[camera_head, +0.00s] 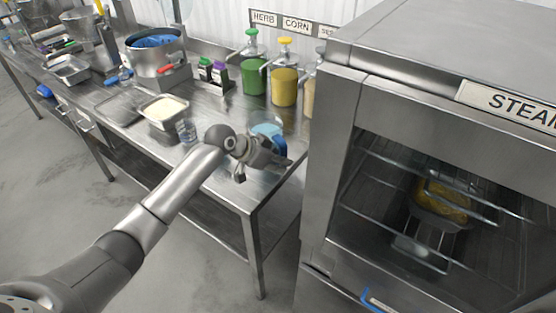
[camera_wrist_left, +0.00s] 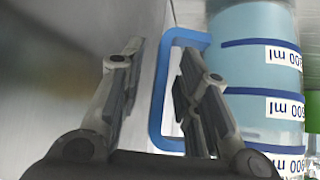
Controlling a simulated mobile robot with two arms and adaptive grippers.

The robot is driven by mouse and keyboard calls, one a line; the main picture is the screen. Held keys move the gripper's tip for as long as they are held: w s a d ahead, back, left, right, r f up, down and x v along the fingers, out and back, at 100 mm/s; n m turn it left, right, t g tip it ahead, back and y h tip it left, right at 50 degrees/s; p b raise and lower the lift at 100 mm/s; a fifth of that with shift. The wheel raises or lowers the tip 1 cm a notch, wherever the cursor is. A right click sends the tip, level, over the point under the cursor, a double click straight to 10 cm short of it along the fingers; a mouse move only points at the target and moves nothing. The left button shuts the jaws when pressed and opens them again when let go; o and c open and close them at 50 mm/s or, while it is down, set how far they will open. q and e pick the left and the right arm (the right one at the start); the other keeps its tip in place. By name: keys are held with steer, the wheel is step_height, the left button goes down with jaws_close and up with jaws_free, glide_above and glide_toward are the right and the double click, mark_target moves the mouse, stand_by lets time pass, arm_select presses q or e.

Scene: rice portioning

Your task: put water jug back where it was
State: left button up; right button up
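The water jug (camera_head: 267,129) stands on the right end of the steel table, with light blue water inside. In the left wrist view the jug (camera_wrist_left: 262,108) shows blue level bands and upside-down ml labels. My left gripper (camera_head: 266,157) is at the jug's near side, partly covering it. In the wrist view my left gripper (camera_wrist_left: 163,62) is open, with its two fingers on either side of the upright bar of the blue handle (camera_wrist_left: 160,95). Gaps show between the fingers and the bar. My right gripper is not in view.
The steam oven (camera_head: 330,170) stands close to the right of the table (camera_head: 262,195). A clear cup (camera_head: 186,131) and a pan of white contents (camera_head: 164,107) are left of my gripper. Pump bottles, including a yellow one (camera_head: 284,86), stand behind the jug.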

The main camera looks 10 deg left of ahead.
arm_select(q)
steer(key=shift+r, duration=0.15)
steer(key=shift+s+a+r, duration=0.1)
steer(key=shift+a, duration=0.1)
steer(key=b+v, duration=0.2)
steer(key=v, duration=0.9)
steer(key=shift+s+r, duration=0.2)
